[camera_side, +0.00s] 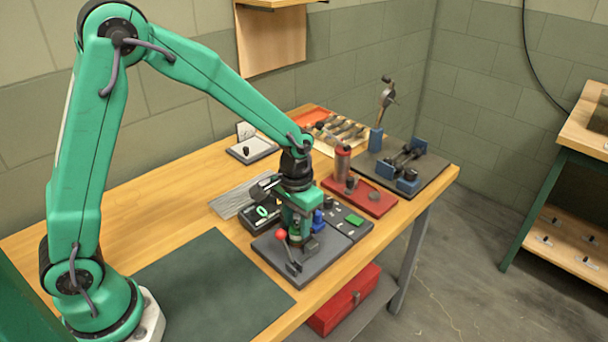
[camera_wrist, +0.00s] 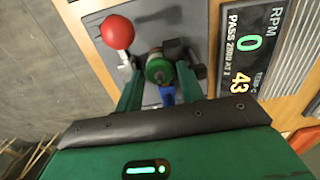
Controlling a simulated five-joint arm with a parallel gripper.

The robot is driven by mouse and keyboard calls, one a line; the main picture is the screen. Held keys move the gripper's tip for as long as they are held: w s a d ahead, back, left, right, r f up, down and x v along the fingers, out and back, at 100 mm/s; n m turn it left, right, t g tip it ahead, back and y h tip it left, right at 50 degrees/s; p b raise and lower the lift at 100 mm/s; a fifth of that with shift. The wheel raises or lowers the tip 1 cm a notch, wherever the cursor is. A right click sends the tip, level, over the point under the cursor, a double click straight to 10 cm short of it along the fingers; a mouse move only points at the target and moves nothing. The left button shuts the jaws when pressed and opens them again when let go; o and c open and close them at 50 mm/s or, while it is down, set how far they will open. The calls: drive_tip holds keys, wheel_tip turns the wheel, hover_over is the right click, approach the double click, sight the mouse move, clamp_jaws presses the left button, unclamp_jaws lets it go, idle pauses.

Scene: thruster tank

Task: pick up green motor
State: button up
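The green motor (camera_wrist: 159,68) is a small round green body with a darker centre, seen end-on in the wrist view. It sits over a dark grey plate (camera_side: 273,258). My gripper (camera_wrist: 159,82) points down at it, with one green finger on each side and gaps showing between fingers and motor. The gripper looks open, with no grip visible. In the side view my gripper (camera_side: 299,235) is low over the plate and hides most of the motor. A blue part (camera_wrist: 167,95) shows just beside the motor; it also shows in the side view (camera_side: 318,220).
A red-knobbed lever (camera_wrist: 117,32) stands close to the left finger. A display (camera_wrist: 250,45) reads RPM 0. A grey panel with a green square (camera_side: 354,219) and a red tray (camera_side: 372,203) lie to the right. The dark mat (camera_side: 210,285) in front is clear.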

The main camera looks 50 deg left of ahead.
idle(0.3)
drive_tip(key=c, duration=0.7)
drive_tip(key=shift+r, duration=0.15)
drive_tip(key=shift+r, duration=4.9)
